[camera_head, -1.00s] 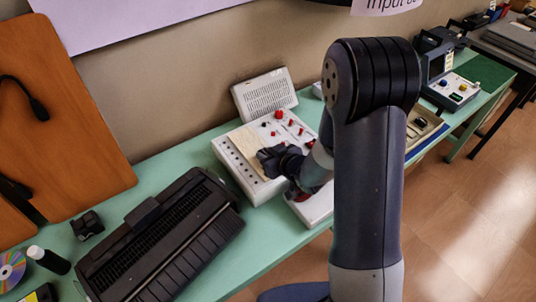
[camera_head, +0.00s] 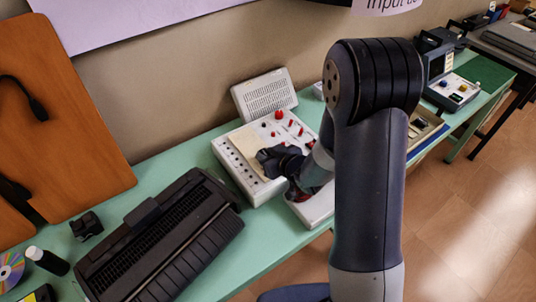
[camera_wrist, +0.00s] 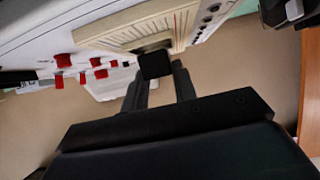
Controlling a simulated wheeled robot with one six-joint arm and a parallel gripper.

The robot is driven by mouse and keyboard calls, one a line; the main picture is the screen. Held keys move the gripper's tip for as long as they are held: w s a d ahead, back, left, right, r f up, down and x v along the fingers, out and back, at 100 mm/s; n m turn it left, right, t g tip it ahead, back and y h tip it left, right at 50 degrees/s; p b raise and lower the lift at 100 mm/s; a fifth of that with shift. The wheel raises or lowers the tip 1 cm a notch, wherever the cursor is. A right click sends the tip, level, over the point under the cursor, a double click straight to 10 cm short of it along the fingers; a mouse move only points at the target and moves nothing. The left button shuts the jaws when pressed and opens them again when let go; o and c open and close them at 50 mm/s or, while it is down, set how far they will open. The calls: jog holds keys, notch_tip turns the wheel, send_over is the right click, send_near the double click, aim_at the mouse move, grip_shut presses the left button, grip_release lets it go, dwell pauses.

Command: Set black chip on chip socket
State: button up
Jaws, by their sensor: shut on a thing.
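The black chip (camera_wrist: 155,64) shows in the wrist view as a small dark square at the tips of my gripper (camera_wrist: 158,76). The gripper is shut on it. In the head view my gripper (camera_head: 274,162) is over the front part of a white console, and the chip cannot be made out there. A beige ribbed panel (camera_wrist: 125,27) on the console lies just beyond the chip in the wrist view. The panel also shows in the head view (camera_head: 243,139), partly behind my gripper. I cannot tell which part is the chip socket, or whether the chip touches the panel.
The white console (camera_head: 232,164) carries red knobs (camera_head: 279,115) and a row of black jacks. A grey speaker box (camera_head: 265,94) stands behind it. A large black machine (camera_head: 160,240) stands to the left on the green table (camera_head: 275,245).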

jog(key=shift+f+b, duration=0.65)
jog(key=shift+f, duration=0.05)
jog(key=o, duration=0.7)
jog(key=shift+s+r, duration=0.1)
jog(key=shift+r, duration=0.05)
jog(key=shift+p+v, duration=1.65)
jog(key=shift+v, duration=3.75)
jog(key=b+x, duration=0.2)
jog(key=x, duration=0.6)
jog(key=shift+w+a+b, duration=0.1)
jog(key=shift+w+b, duration=0.1)
jog(key=shift+b, duration=0.1)
